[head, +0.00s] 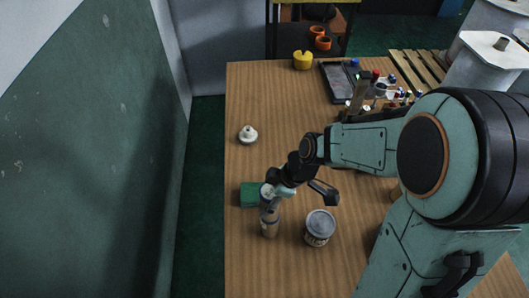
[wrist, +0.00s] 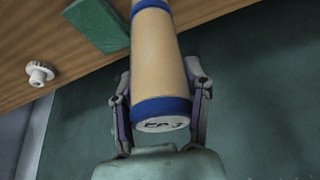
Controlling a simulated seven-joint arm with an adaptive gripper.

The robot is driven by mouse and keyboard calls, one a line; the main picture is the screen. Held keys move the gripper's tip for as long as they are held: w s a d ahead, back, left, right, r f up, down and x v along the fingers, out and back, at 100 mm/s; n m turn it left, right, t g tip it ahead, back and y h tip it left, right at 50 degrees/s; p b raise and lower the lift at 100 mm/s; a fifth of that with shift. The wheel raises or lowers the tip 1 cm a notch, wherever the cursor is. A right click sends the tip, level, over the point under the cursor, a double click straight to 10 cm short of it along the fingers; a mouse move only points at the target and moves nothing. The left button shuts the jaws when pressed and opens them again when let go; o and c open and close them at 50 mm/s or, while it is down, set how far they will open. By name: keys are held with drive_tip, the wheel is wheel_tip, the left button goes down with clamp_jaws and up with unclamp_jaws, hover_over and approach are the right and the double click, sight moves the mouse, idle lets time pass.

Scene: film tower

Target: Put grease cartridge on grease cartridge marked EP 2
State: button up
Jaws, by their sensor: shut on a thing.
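A tan grease cartridge (wrist: 158,60) with blue bands at both ends lies between the two fingers of my gripper (wrist: 160,85) in the wrist view. Its near white end carries handwriting that looks like "EP" and a digit I cannot read for certain. In the head view my gripper (head: 271,192) is over the left part of the table, shut on the cartridge.
A green block (head: 248,195) is just left of the gripper, and a grey-lidded can (head: 320,224) stands to the right. A white knob (head: 248,134) lies farther back. A yellow pot (head: 303,60) and dark tray (head: 340,82) are at the back. The left-centre wooden table (head: 270,95) is clear.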

drive_tip(key=shift+f, duration=0.1)
drive_tip(key=o, duration=1.2)
drive_tip(key=shift+o, duration=0.2)
drive_tip(key=w+v, duration=0.1)
drive_tip(key=v, duration=1.1)
drive_tip(key=s+f+m+g+h, duration=0.1)
drive_tip(key=s+m+h, duration=0.2)
drive_tip(key=s+m, duration=1.1)
drive_tip(key=shift+s+d+m+h, duration=0.15)
drive_tip(key=shift+s+m+h, duration=0.2)
drive_tip(key=shift+s, duration=0.5)
drive_tip(key=shift+f, duration=0.1)
